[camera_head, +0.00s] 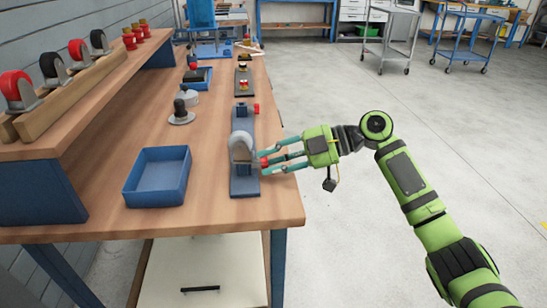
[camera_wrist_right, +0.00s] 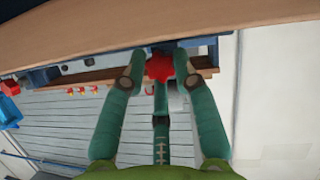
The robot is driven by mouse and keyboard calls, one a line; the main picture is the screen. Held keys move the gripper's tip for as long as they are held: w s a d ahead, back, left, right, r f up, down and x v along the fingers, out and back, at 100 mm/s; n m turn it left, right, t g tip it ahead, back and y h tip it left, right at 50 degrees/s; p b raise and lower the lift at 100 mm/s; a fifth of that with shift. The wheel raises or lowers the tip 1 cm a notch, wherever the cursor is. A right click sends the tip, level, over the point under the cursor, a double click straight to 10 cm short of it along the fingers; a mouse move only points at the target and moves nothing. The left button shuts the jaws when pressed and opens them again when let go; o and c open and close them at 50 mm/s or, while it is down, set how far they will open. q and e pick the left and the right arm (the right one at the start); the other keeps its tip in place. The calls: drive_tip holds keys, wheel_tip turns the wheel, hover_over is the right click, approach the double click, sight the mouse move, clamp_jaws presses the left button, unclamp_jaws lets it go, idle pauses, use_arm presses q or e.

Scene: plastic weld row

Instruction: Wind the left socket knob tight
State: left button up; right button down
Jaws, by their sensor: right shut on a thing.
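A blue-grey fixture plate (camera_head: 245,187) lies along the right edge of the bench. Its near end carries a pale round part (camera_head: 240,147) with a red knob (camera_head: 264,162) on the right side. A second red knob (camera_head: 256,108) sticks out at the far end, clear of any gripper. My right gripper (camera_head: 270,161) comes in from the right, level with the bench, shut on the near knob. In the right wrist view the lobed red knob (camera_wrist_right: 159,67) sits between the teal fingers (camera_wrist_right: 159,73). My left gripper is not in view.
An empty blue tray (camera_head: 157,200) stands left of the fixture. A grey part with a dark knob (camera_head: 181,112) stands behind the tray. A raised shelf (camera_head: 95,85) with caster wheels runs along the left. The floor (camera_head: 440,120) at right is open.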

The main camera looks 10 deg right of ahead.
drive_tip(key=shift+m+g+p, duration=0.4)
drive_tip(key=shift+m+p, duration=0.05)
drive_tip(key=shift+m, duration=0.05)
drive_tip(key=shift+f, duration=0.15)
drive_tip(key=c, duration=1)
unclamp_jaws()
drive_tip(key=shift+d+r, duration=0.3)
drive_tip(key=shift+d, duration=0.25)
drive_tip(key=v, duration=0.6)
drive_tip(key=shift+d+r, duration=0.2)
drive_tip(key=shift+d, duration=0.15)
